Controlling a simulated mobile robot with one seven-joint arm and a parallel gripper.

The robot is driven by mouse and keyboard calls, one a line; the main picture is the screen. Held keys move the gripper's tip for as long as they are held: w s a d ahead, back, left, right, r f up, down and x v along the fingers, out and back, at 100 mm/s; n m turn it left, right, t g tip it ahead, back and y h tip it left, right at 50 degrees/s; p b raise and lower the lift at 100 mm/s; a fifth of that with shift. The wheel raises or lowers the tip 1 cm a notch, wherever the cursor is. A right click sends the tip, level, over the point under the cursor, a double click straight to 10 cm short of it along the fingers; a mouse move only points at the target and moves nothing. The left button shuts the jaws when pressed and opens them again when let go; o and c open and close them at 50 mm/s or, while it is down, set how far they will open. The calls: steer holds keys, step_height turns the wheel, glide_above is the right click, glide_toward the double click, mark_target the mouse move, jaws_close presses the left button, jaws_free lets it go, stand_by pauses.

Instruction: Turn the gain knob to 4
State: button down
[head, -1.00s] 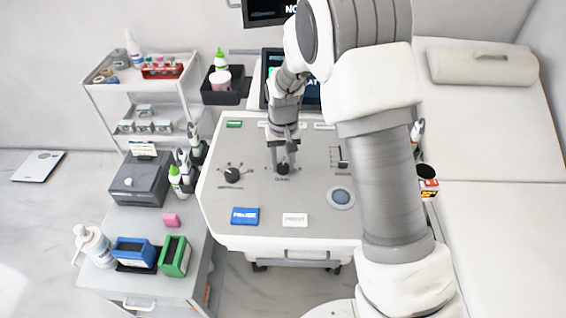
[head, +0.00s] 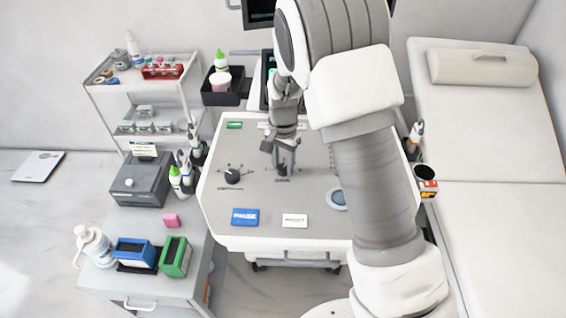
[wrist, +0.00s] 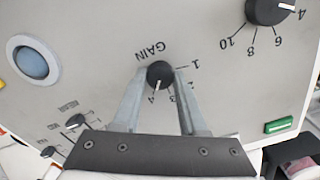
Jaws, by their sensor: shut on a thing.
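The gain knob (wrist: 160,74) is a small round black knob with a white pointer line, beside the label GAIN in the wrist view. The pointer is at or very close to the 4 of its printed scale. My gripper (wrist: 161,76) is shut on the knob, one finger on each side. In the head view my gripper (head: 284,164) reaches down to the knob (head: 282,171) on the grey console panel (head: 262,195), and its fingers partly hide the knob.
A larger black knob (head: 232,176) with its own scale is left of the gain knob. A blue PAUSE button (head: 245,216) and a white PRINT button (head: 295,220) lie nearer the front. A blue trackball (head: 337,199) is partly behind my arm. Small sliders (wrist: 75,122) show in the wrist view.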

mark_target(283, 167)
stand_by(0.5)
steer(key=shift+c, duration=2.2)
jaws_free()
steer(key=shift+r, duration=0.15)
step_height(283, 167, up, 17)
steer(key=p, duration=0.1)
steer(key=shift+r, duration=0.2)
steer(key=s+d+r+n+t+y, duration=0.1)
steer(key=s+d+r+n+t, duration=0.1)
steer(key=s+d+r, duration=0.5)
steer(key=s+d+r+n+t, duration=0.2)
steer(key=s+d+r, duration=0.2)
steer(key=s, duration=0.6)
steer(key=s+d+f+n+t+h, duration=0.1)
steer(key=s+d+n, duration=0.1)
steer(key=s, duration=0.6)
steer(key=shift+d+f+t, duration=0.3)
steer(key=shift+d, duration=0.4)
